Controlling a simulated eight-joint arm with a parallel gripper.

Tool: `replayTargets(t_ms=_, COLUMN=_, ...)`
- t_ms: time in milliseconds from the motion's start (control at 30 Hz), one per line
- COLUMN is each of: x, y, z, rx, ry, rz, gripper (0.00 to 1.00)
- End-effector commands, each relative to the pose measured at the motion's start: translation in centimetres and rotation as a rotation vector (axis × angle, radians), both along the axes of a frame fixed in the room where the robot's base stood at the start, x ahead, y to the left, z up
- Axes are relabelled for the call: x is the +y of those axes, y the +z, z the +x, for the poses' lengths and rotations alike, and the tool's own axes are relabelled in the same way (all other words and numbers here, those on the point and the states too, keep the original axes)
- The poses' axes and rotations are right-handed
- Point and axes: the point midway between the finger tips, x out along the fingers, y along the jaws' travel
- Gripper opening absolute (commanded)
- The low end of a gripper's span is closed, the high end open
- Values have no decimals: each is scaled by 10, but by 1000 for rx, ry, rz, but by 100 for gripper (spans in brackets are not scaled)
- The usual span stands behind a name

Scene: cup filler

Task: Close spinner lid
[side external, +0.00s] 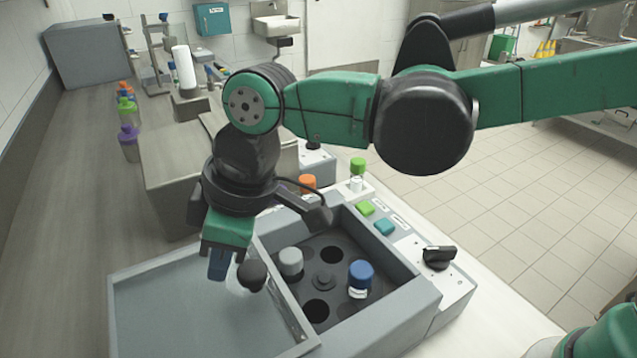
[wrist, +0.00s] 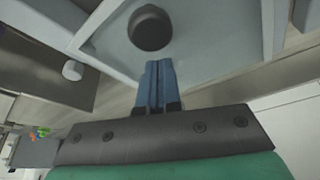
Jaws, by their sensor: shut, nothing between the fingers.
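The spinner (side external: 425,318) is a grey box with an open well at its right. Its dark rotor (side external: 323,282) shows, holding a grey-capped tube (side external: 291,263) and a blue-capped tube (side external: 361,274); other holes look empty. The pale flat lid (side external: 190,325) lies to the left of the well, leaving the rotor uncovered. A black round knob (side external: 252,274) stands near the lid's well-side edge; it also shows in the wrist view (wrist: 150,28). My gripper (side external: 217,278) is shut and empty, just left of the knob. Its blue fingertips (wrist: 158,64) point at the knob; contact cannot be told.
A green button (side external: 365,208), a teal button (side external: 384,227) and a black dial (side external: 438,257) sit on the spinner's right panel. Orange-capped (side external: 308,183) and green-capped (side external: 357,166) tubes stand behind. Colourful bottles (side external: 128,130) line the left counter, with clear counter in front of them.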

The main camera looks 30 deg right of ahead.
Motion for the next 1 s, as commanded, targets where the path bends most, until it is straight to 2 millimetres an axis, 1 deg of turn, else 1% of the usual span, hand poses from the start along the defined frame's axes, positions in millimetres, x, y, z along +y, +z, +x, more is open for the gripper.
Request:
replayTargets(t_ms=100, x=-4, y=0, z=-2, rx=0, ry=-1, rz=0, gripper=0)
replayTargets(t_ms=433, x=-4, y=0, z=-2, rx=0, ry=-1, rz=0, gripper=0)
replayTargets(t_ms=567, x=-13, y=0, z=-2, rx=0, ry=-4, rz=0, gripper=0)
replayTargets(t_ms=667, x=-29, y=-1, z=-1, rx=0, ry=-6, rz=0, gripper=0)
replayTargets(t_ms=1000, x=-109, y=-1, z=-2, rx=1, ry=-9, rz=-1, gripper=0)
